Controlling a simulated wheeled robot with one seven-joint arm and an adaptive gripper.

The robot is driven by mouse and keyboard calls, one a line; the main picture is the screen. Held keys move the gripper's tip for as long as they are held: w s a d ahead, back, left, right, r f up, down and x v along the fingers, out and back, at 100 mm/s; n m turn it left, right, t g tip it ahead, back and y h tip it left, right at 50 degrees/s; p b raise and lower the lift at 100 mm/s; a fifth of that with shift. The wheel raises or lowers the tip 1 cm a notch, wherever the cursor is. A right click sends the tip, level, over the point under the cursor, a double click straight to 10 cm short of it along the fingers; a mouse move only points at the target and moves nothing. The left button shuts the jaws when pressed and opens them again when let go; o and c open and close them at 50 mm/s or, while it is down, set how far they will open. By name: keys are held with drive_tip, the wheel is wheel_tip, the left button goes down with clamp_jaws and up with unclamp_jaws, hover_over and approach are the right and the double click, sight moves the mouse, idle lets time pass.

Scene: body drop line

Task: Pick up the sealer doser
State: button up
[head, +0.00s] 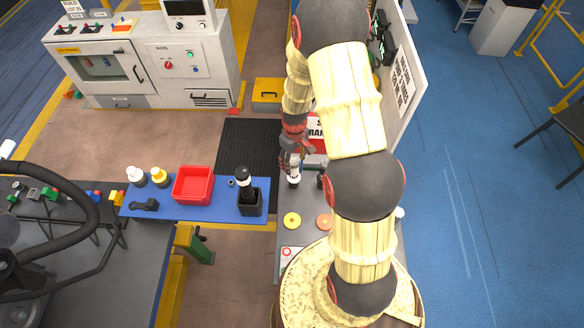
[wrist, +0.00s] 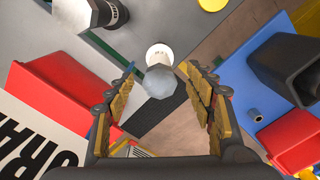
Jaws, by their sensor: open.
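A white bottle-like doser (head: 294,172) stands on the grey bench below my gripper (head: 292,146). In the wrist view the doser (wrist: 158,56) shows a white body and a grey rounded top, between and just past the fingertips. My gripper (wrist: 159,72) is open, with a finger on each side and visible gaps to it. A second doser-like thing with a grey top and a dark, lettered body (wrist: 117,13) stands to its left in the wrist view. I cannot read either label, so I cannot tell for certain which is the sealer doser.
A blue mat (head: 214,212) holds a red bin (head: 193,186), a white-capped bottle (head: 135,175), a yellow-capped bottle (head: 159,177) and a black holder (head: 250,203). A yellow disc (head: 291,220) and an orange disc (head: 324,222) lie on the grey bench.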

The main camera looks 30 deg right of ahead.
sight(294, 172)
drive_tip(key=shift+f+p, duration=0.55)
drive_tip(key=shift+f, duration=2.45)
drive_tip(key=shift+c, duration=0.4)
drive_tip(key=c, duration=1.1)
drive_tip(key=shift+c, duration=0.3)
